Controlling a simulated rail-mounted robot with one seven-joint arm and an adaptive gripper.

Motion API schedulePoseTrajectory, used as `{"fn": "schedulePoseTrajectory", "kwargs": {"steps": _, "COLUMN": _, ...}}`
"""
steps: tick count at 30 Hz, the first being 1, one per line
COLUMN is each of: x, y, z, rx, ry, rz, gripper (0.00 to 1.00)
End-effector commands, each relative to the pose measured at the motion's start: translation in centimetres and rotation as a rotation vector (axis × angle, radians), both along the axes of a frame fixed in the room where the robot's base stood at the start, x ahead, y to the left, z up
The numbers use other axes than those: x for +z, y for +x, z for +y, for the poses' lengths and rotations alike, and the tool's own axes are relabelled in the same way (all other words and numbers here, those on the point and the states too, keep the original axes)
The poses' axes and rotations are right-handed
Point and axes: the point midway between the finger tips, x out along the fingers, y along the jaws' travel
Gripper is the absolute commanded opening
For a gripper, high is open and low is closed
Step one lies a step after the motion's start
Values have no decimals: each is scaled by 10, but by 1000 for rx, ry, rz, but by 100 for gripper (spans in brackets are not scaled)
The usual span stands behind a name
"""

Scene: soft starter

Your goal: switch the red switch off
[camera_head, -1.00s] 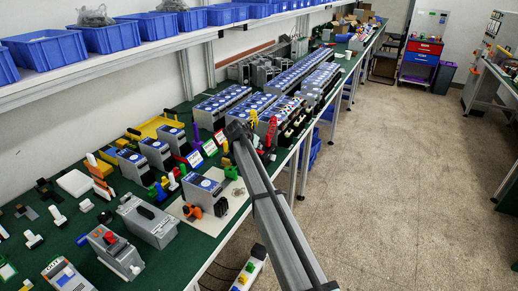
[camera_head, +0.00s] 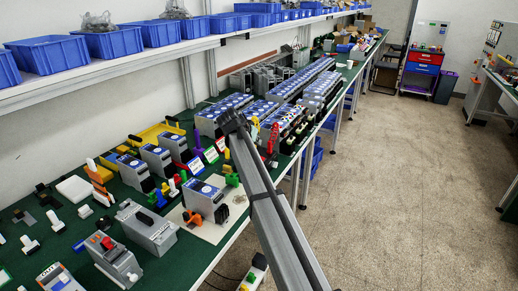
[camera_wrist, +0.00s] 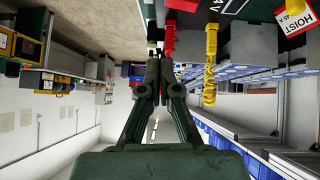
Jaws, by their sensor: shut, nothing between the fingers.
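A grey box with a red knob (camera_head: 106,243) on its top stands at the lower left of the green bench in the head view. A tall red part (camera_head: 272,138) stands farther back, just right of my arm's dark far end. I cannot tell which of these is the task's red switch. In the wrist view, my gripper (camera_wrist: 160,62) is shut and empty. A red upright part (camera_wrist: 168,36) shows just beyond its fingertips, with a yellow part (camera_wrist: 211,50) to the right. I cannot tell whether the fingertips touch the red part. My gripper is not clearly visible in the head view.
Grey devices with blue labels (camera_head: 208,195) and small coloured parts crowd the green bench. A shelf with blue bins (camera_head: 46,62) runs above its back. A white strip with coloured sockets (camera_head: 256,272) hangs by the front edge. The floor (camera_head: 400,200) at right is clear.

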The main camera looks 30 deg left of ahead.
Motion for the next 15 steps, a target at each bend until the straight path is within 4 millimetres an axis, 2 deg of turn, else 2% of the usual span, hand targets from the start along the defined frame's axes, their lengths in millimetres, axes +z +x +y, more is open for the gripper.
{"fn": "schedulePoseTrajectory", "kwargs": {"steps": 6, "x": 13, "y": -14, "z": -1, "rx": 1, "ry": 1, "rz": 0, "gripper": 0}}
{"fn": "schedulePoseTrajectory", "kwargs": {"steps": 15, "x": 15, "y": -15, "z": -1, "rx": 0, "ry": 0, "rz": 0, "gripper": 0}}
